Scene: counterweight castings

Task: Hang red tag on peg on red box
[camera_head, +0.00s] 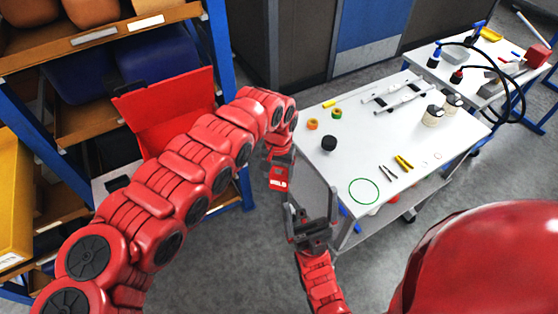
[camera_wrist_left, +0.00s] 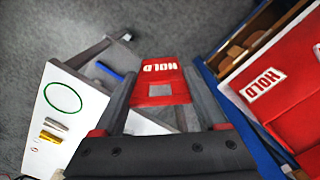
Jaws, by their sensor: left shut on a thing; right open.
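A red tag (camera_head: 279,183) with a white label is held in my left gripper (camera_head: 281,165). In the left wrist view the tag (camera_wrist_left: 160,84) reads HOLD, has a rectangular opening, and sits between the two fingers. The red box (camera_head: 172,112) stands open at the shelf in the head view, left of my left gripper and apart from the tag. It also shows at the right of the left wrist view (camera_wrist_left: 283,88), with a white HOLD label. I cannot make out a peg on it. My right gripper (camera_head: 314,206) is open and empty, near the table's front left corner.
A blue-framed shelf (camera_head: 226,75) with bins stands at the left. Bare grey floor (camera_head: 225,245) lies between them.

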